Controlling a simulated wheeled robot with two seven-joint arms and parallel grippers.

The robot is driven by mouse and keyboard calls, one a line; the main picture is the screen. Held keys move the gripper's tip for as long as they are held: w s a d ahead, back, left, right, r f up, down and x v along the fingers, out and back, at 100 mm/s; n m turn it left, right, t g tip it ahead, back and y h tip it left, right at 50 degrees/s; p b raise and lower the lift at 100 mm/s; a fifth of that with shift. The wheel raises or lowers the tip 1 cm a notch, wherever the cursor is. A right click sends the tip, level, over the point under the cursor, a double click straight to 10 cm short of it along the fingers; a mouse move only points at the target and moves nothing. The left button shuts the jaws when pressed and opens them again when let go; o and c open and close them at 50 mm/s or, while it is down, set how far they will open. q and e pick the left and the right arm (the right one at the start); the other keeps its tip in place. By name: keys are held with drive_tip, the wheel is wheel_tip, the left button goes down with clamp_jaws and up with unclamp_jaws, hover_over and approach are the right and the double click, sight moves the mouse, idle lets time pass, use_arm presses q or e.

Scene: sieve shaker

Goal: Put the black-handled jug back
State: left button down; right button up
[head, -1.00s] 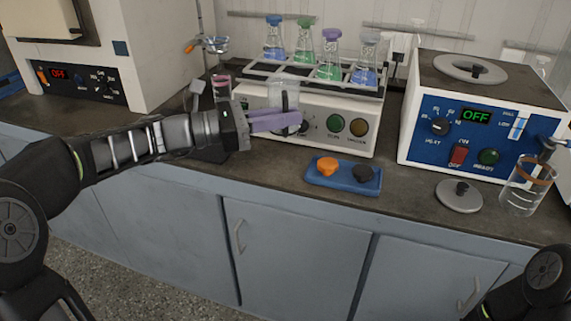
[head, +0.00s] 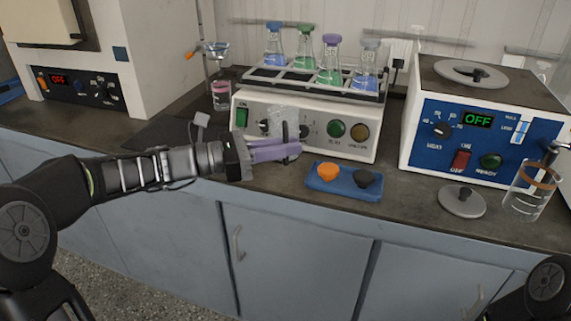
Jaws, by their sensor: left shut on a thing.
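The clear jug (head: 281,117) with a black upright handle is in front of the white shaker's control panel. My left gripper (head: 296,149) reaches in from the left, its purple fingers shut on the jug's handle. The jug looks upright. The fingers hide its lower part, and I cannot tell whether its base touches the bench. My right gripper is out of view; only part of my right arm shows at the lower right.
The shaker (head: 365,150) carries several stoppered flasks. A blue tray (head: 340,190) with an orange and a black stopper lies right of the jug. A lid (head: 461,203) and a banded beaker (head: 525,203) stand before the blue-fronted bath (head: 420,145). A pink-liquid beaker (head: 221,100) stands behind left.

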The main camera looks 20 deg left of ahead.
sight(285, 163)
use_arm(q)
wheel_tip(285, 163, down, 4)
drive_tip(key=shift+f+b, duration=0.1)
drive_tip(key=shift+b, duration=0.35)
drive_tip(key=shift+f, duration=0.1)
drive_tip(key=c, duration=1.9)
unclamp_jaws()
drive_tip(key=shift+f, duration=0.15)
drive_tip(key=shift+c, duration=0.2)
drive_tip(key=o, duration=0.5)
drive_tip(key=shift+c, duration=0.2)
